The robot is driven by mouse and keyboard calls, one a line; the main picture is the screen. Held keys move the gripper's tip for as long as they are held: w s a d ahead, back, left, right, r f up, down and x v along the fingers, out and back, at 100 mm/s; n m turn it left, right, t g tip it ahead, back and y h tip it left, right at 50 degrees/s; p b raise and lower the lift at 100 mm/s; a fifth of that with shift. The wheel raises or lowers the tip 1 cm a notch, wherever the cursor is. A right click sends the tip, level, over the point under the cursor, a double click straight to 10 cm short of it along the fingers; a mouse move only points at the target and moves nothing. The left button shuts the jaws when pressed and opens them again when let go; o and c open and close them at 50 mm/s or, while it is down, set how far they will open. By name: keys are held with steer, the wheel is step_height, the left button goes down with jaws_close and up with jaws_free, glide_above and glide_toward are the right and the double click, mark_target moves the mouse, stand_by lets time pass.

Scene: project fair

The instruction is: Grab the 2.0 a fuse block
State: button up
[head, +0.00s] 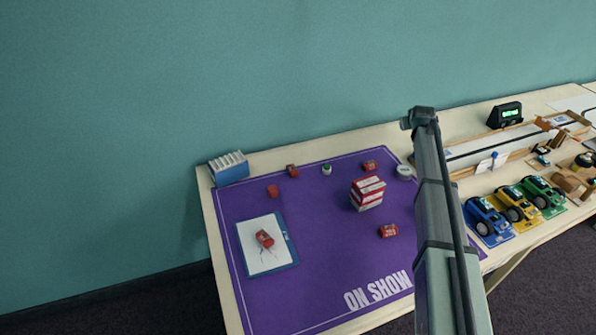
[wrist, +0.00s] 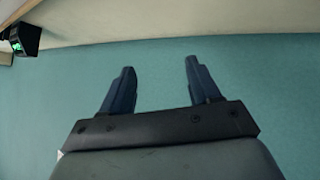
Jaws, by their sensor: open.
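Several small red blocks lie on the purple mat (head: 330,260): one at the back left (head: 292,170), one left of it (head: 272,190), one at the back right (head: 369,166) and one at the front right (head: 388,231). Another red piece (head: 264,238) lies on a white sheet on a clipboard. Their ratings are too small to read, so I cannot tell which is the 2.0 A fuse block. My gripper (wrist: 160,85) is open and empty in the wrist view, facing the teal wall. Its fingers cannot be made out in the head view.
A stack of red and white boxes (head: 367,194) stands mid-mat. A blue rack (head: 229,169) is at the back left corner, a green-topped item (head: 327,169) at the back. Toy cars (head: 488,222) and a track (head: 490,150) fill the right. My arm hides part of the table.

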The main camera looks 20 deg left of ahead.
steer(key=s+a+n+g, duration=0.1)
steer(key=s+a+g, duration=0.1)
steer(key=s+a, duration=0.6)
steer(key=s+a+g, duration=0.3)
steer(key=a, duration=0.8)
steer(key=n+g+h, duration=0.2)
steer(key=g, duration=0.3)
glide_above(294, 170)
step_height(294, 170, down, 6)
steer(key=shift+s+d+r, duration=0.1)
steer(key=shift+r, duration=0.05)
steer(key=shift+a+f, duration=0.2)
steer(key=shift+f, duration=2.45)
steer(key=shift+c, duration=0.3)
steer(key=c, duration=1.1)
